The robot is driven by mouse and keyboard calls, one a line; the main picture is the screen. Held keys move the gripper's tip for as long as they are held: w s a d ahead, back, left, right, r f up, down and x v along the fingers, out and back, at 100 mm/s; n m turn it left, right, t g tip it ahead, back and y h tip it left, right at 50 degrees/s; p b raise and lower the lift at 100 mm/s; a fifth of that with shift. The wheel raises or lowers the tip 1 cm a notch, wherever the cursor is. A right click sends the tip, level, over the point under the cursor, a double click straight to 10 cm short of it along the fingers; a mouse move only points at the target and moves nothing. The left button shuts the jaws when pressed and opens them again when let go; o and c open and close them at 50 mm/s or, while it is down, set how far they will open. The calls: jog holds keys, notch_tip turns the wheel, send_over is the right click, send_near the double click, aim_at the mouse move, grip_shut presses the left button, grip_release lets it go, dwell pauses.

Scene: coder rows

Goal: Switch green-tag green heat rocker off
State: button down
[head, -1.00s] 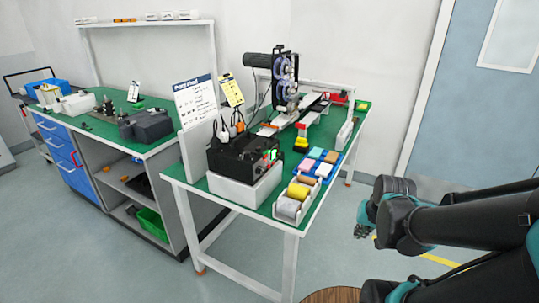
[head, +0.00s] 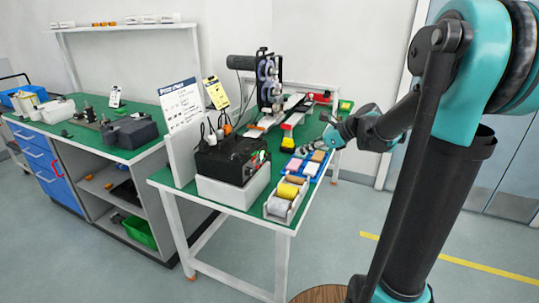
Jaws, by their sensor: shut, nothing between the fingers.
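A black control box (head: 228,159) sits on a white base on the green-topped bench. A small green-and-white patch (head: 263,156) shows on its right front face, with a bit of red near it. The single rocker and its position are too small to make out. My gripper (head: 328,136) is shut and empty. It is over the right side of the bench, to the right of the box and apart from it.
White-framed rolls (head: 284,199) and a blue tray of coloured blocks (head: 305,165) lie along the bench's front right. A red-and-yellow item (head: 287,136) and a reel machine (head: 269,85) stand behind. A sign board (head: 183,105) stands left of the box.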

jog(key=shift+w+a+r+m, duration=0.15)
jog(key=shift+w+r+m, duration=0.15)
send_near(263, 155)
jog(key=x, duration=0.6)
jog(key=shift+f, duration=0.45)
jog(key=shift+w+a+r+h, duration=0.1)
jog(key=shift+a+r+h, duration=0.05)
jog(key=shift+a+h, duration=0.25)
jog(key=shift+d, duration=0.1)
jog(key=shift+r, duration=0.1)
